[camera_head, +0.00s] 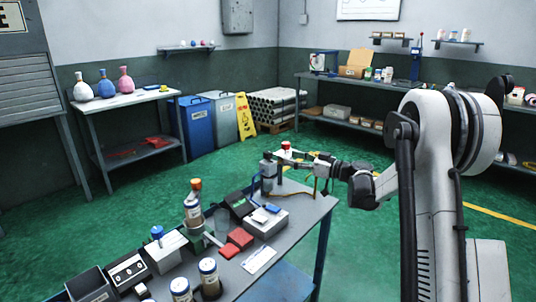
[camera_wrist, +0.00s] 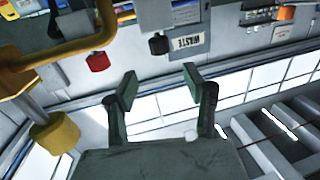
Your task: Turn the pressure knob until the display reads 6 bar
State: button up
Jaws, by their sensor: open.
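My gripper (camera_wrist: 160,80) is open in the wrist view, with nothing between its two dark fingers. In the head view my gripper (camera_head: 292,160) is over the far end of the workbench (camera_head: 318,205), beside a grey upright device (camera_head: 267,172). In the wrist view a red knob (camera_wrist: 98,62) and a black knob (camera_wrist: 158,44) show beyond the fingers, apart from them. A yellow knob-like part (camera_wrist: 55,132) is at the lower left. I cannot tell which is the pressure knob. No readable pressure display shows in either view.
A yellow pipe (camera_wrist: 70,50) crosses the wrist view's left side, near the fingers.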

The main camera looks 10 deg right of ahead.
aim_at(268, 151)
jog(key=b+x, duration=0.1)
jog(key=x, duration=0.9)
jog(key=shift+w+a, duration=0.25)
grip_shut()
